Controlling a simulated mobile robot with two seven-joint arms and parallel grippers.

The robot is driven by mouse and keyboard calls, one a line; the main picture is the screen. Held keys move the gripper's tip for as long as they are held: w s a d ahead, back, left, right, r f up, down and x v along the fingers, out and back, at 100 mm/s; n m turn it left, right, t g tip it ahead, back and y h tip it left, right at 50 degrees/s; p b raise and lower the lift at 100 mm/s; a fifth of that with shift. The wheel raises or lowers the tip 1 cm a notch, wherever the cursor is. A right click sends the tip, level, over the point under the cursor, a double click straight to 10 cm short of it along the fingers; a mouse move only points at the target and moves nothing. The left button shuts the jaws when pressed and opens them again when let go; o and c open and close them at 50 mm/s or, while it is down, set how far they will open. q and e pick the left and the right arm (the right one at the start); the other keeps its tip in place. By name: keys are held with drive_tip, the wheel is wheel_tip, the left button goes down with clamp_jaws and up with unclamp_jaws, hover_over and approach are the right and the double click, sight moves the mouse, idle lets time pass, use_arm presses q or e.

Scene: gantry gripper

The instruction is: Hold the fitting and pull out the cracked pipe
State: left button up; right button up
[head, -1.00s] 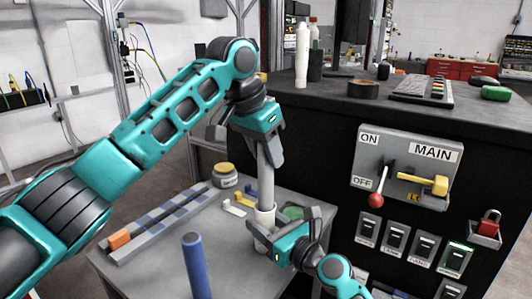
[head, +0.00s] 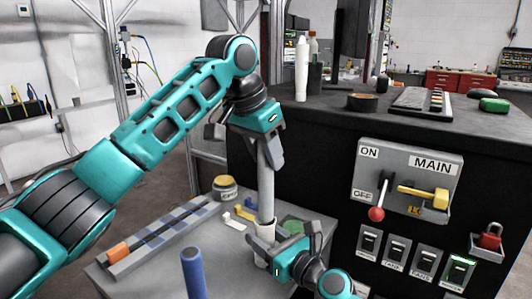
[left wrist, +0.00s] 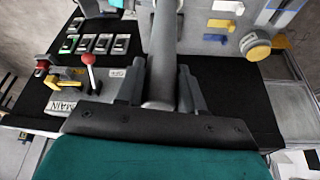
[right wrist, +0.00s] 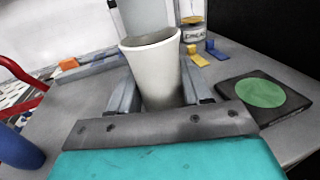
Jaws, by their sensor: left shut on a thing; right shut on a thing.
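The grey pipe (head: 266,185) stands upright, and its lower end meets the white fitting (head: 264,232). My left gripper (head: 270,145) is shut on the pipe's upper part. The left wrist view shows the pipe (left wrist: 162,60) running between the fingers. My right gripper (head: 268,258) is shut around the fitting, low over the table. The right wrist view shows the fitting (right wrist: 152,72) between the fingers, with the pipe (right wrist: 142,16) above its rim. I cannot tell how much pipe is inside. No crack is visible.
A blue pipe (head: 194,274) stands at the table's front. An orange block (head: 118,252) sits on a rail at the left. A yellow-lidded jar (head: 224,188) and a green round pad (right wrist: 260,92) are nearby. A black cabinet with a switch panel (head: 408,180) rises at the right.

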use_arm(q)
drive_tip(key=shift+r, duration=0.1)
drive_tip(key=shift+r, duration=1.4)
use_arm(e)
drive_tip(key=o, duration=1.1)
